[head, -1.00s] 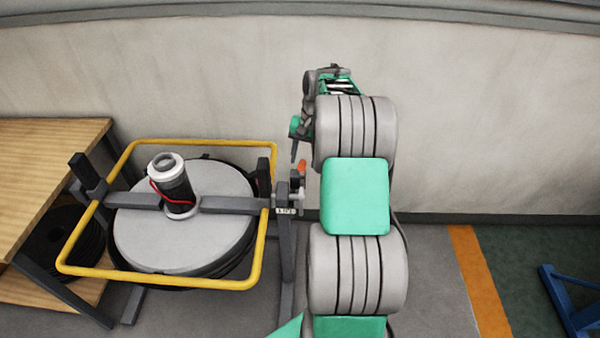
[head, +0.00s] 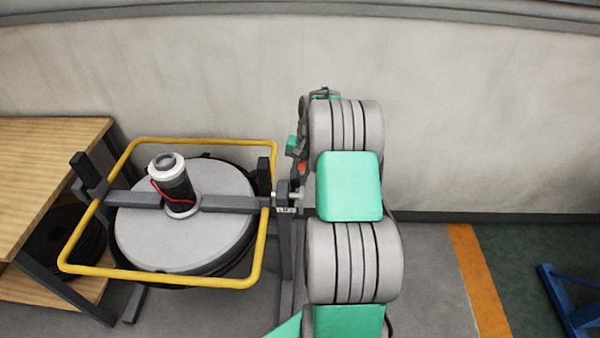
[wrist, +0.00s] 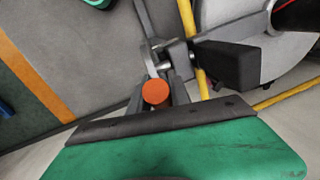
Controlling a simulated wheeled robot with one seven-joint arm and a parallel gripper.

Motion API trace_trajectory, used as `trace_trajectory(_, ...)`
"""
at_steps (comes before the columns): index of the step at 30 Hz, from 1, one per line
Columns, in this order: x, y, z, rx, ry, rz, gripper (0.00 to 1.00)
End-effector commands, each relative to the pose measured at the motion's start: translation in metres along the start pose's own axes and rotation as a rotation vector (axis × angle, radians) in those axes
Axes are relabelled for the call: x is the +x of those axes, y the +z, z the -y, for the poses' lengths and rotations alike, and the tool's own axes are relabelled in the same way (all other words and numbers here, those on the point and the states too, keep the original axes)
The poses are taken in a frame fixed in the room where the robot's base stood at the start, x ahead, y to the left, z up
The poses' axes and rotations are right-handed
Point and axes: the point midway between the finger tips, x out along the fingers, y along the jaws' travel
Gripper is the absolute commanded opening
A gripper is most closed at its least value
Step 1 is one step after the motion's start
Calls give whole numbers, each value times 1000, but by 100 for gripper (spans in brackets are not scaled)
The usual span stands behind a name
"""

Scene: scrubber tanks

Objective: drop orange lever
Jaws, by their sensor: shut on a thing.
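The orange lever (head: 301,168) sits at the right end of the grey bar on the scrubber's stand, mostly hidden by my arm in the head view. In the wrist view its round orange end (wrist: 155,92) shows just past the edge of my green gripper body. The lever's shaft and the exact contact are hidden.
A round grey scrubber tank (head: 230,240) with a black and white cylinder (head: 176,185) stands inside a yellow tube frame (head: 160,280). A dark upright block (wrist: 225,64) is close to the gripper. A wooden table (head: 50,150) is at left.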

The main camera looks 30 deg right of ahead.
Motion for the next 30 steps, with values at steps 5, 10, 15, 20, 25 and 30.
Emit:
trace_trajectory(5, 0, 0, 0, 0, 0, 0, 5)
trace_trajectory(10, 0, 0, 0, 0, 0, 0, 0)
trace_trajectory(15, 0, 0, 0, 0, 0, -1, 0)
trace_trajectory(20, 0, 0, 0, 0, 0, -1, 0)
trace_trajectory(25, 0, 0, 0, 0, 0, -1, 0)
trace_trajectory(30, 0, 0, 0, 0, 0, -1, 0)
